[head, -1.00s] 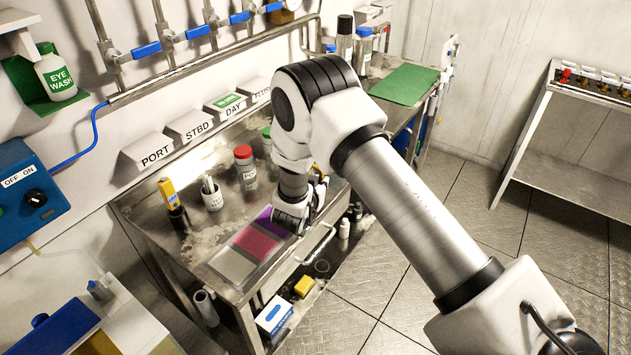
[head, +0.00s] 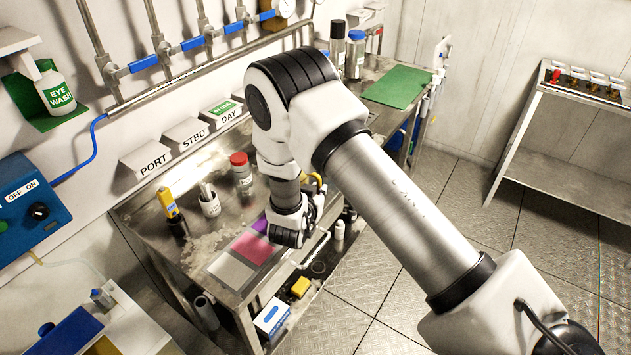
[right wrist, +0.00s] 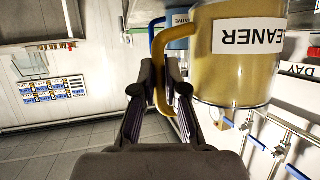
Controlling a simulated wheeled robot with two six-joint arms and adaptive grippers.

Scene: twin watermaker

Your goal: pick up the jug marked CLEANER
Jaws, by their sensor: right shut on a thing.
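The jug marked CLEANER (right wrist: 230,80) is amber yellow with a white label, upside down in the right wrist view. Its yellow handle (right wrist: 157,55) passes between the fingers of my right gripper (right wrist: 160,80), which is shut on it. In the head view my right gripper (head: 312,208) is over the front edge of the steel bench. A small yellow piece (head: 318,180) shows beside it, and my arm hides most of the jug. I cannot tell if the jug touches the bench. My left gripper is not in view.
A blue jug (right wrist: 180,42) with a partly hidden label stands close behind the yellow one. A green mat (head: 397,88) lies farther back.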

